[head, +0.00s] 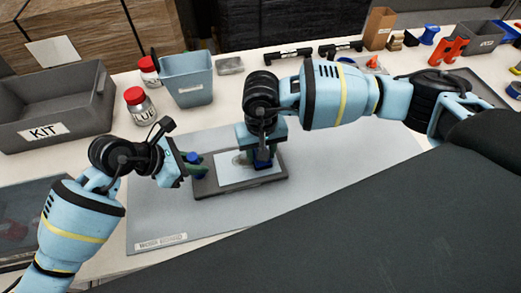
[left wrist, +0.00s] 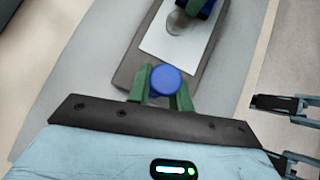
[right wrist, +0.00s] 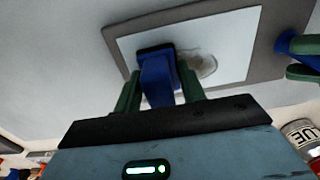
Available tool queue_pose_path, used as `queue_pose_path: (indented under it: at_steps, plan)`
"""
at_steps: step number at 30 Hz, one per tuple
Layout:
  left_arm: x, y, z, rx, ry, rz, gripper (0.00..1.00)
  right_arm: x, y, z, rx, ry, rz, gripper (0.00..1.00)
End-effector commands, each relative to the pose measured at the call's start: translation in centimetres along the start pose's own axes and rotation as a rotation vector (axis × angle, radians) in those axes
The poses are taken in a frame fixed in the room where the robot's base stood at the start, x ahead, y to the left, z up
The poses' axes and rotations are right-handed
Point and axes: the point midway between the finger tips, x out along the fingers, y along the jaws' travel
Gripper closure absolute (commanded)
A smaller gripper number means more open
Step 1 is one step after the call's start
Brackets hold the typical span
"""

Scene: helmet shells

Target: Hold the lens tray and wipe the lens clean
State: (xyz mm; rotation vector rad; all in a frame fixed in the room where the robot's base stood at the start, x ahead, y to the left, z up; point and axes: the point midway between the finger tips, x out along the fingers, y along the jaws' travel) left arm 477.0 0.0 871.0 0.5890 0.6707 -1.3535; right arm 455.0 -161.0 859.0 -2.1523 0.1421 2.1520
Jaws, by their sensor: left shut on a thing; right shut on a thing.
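The grey lens tray (head: 245,189) lies flat on the grey mat, with a pale rectangular lens (head: 232,176) in it. A brownish-grey smudge (right wrist: 206,66) shows on the lens beside the wiper. My left gripper (left wrist: 165,92) is shut on the round blue knob (left wrist: 165,79) at the tray's left end. My right gripper (right wrist: 160,92) is shut on a blue wiper (right wrist: 158,75) over the lens, near the tray's right side in the head view. The wiper looks to be at the lens surface, but I cannot tell if it touches.
A grey KIT bin (head: 85,118), a red-capped bottle (head: 140,104) and a blue-grey bin (head: 187,78) stand behind the mat (head: 160,220) at the left. Tools and small parts line the table's back right. The mat around the tray is clear.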

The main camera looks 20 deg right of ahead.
Motion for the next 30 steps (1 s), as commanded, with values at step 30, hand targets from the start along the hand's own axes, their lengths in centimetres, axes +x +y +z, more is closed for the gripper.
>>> queue_pose_path:
  at_steps: [30]
  plan:
    - [0.0, 0.0, 0.0, 0.000, -0.001, 0.000, 1.00, 0.1, -5.5, 0.0, -0.002, -0.001, -0.001, 0.78]
